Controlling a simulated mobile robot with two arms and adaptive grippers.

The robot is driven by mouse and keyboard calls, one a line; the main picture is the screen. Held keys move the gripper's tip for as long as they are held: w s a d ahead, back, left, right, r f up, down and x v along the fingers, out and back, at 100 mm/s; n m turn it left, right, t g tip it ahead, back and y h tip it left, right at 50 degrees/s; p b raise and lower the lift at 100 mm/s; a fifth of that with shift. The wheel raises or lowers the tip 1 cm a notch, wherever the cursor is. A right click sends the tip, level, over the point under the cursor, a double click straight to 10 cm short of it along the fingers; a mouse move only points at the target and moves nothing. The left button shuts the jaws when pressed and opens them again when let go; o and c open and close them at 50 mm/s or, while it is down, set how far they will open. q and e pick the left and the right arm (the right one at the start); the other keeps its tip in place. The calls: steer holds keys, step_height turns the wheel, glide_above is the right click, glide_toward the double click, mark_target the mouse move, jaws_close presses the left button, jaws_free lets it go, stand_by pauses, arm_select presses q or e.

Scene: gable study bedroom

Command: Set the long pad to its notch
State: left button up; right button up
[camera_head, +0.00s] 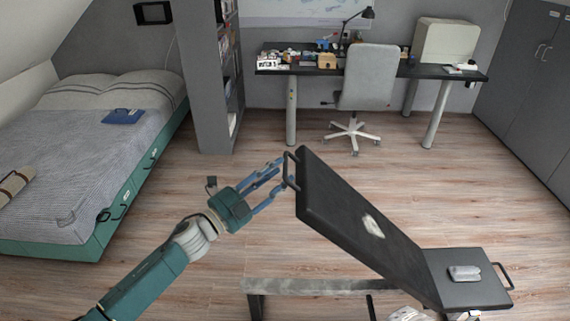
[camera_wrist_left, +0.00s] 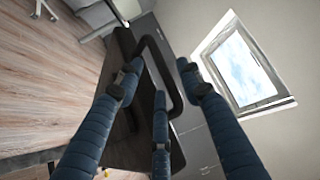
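The long pad (camera_head: 345,215) is a black board in the head view. It is tilted, its left end raised and its lower end meeting the short black pad (camera_head: 465,283) at right. A dark loop handle (camera_head: 290,170) sticks out of its raised end; it also shows in the wrist view (camera_wrist_left: 174,75). My left gripper (camera_head: 279,173) is at this handle, its blue fingers apart on either side of it. In the wrist view the fingers (camera_wrist_left: 158,72) are spread, with the handle between them; contact is unclear. No notch can be made out. My right gripper is not in view.
A grey bench frame (camera_head: 310,286) stands below the long pad. A small grey object (camera_head: 464,272) lies on the short pad. A bed (camera_head: 85,165) is at left, a desk (camera_head: 390,70) with a grey chair (camera_head: 366,85) at the back. The wooden floor between is clear.

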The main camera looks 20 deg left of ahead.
mark_target(285, 168)
arm_select(q)
steer(key=x, duration=0.3)
steer(key=shift+w+d, duration=0.15)
steer(key=shift+w, duration=0.05)
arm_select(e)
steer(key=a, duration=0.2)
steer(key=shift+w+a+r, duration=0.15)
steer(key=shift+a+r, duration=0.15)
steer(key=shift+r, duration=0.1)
arm_select(q)
steer(key=c, duration=0.8)
jaws_close()
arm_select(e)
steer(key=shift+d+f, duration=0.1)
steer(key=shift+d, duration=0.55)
